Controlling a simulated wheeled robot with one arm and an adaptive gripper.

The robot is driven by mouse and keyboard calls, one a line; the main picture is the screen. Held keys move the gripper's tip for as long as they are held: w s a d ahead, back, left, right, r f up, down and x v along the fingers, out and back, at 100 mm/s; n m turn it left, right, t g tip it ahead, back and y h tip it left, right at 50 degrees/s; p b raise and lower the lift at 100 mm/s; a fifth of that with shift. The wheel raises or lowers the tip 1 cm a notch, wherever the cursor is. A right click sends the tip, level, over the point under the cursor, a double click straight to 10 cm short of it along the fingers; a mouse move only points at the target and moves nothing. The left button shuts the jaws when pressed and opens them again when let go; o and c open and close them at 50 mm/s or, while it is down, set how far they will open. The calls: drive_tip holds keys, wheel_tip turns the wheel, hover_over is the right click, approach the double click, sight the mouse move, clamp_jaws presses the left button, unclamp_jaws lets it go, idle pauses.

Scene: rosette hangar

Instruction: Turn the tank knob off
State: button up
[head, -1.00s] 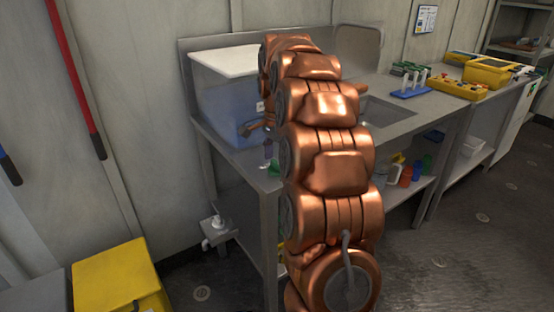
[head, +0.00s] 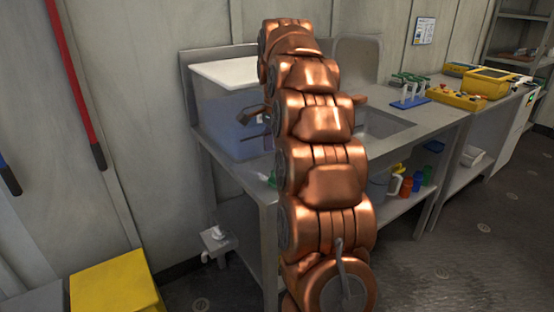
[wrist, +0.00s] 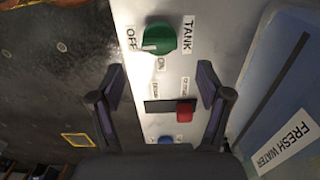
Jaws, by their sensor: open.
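The green tank knob (wrist: 160,39) sits on a pale panel in the wrist view, beside the labels TANK, OFF and ON. A pale mark shows on its left side, toward the OFF label (wrist: 131,38). My gripper (wrist: 160,84) is open and empty. Its two fingers are spread apart, with the knob ahead of the gap between them and not touched. In the head view a bit of green at the knob's place (head: 272,181) shows at the counter's edge, mostly behind my arm. The gripper's fingertips are hidden or unclear there.
A red switch (wrist: 184,114) and a blue button (wrist: 166,140) lie on the same panel. The FRESH WATER tank (wrist: 286,85) stands close on the right; it shows on the counter in the head view (head: 222,105). A sink (head: 384,122) lies right of my arm.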

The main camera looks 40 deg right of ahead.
drive_tip(key=shift+r, duration=0.45)
idle(0.6)
drive_tip(key=shift+s+a, duration=0.1)
drive_tip(key=shift+a, duration=0.15)
drive_tip(key=s+a+f+n+g, duration=0.1)
drive_tip(key=s+a+f+n, duration=0.1)
drive_tip(key=s+a+n, duration=0.45)
drive_tip(key=s+a+f+n, duration=0.35)
drive_tip(key=s+a, duration=0.35)
drive_tip(key=a, duration=0.4)
drive_tip(key=s+a+f+n+g, duration=0.1)
drive_tip(key=s+a+f+n, duration=0.2)
drive_tip(key=s, duration=0.4)
drive_tip(key=s+a+f+n, duration=0.2)
drive_tip(key=s+f+n, duration=0.1)
drive_tip(key=s, duration=0.4)
drive_tip(key=s+a+f+n+g, duration=0.1)
drive_tip(key=s+a+f+n, duration=0.2)
drive_tip(key=s, duration=0.4)
wheel_tip(320, 180, up, 14)
drive_tip(key=w+t+p, duration=0.1)
drive_tip(key=p, duration=1.3)
drive_tip(key=shift+d+r, duration=0.15)
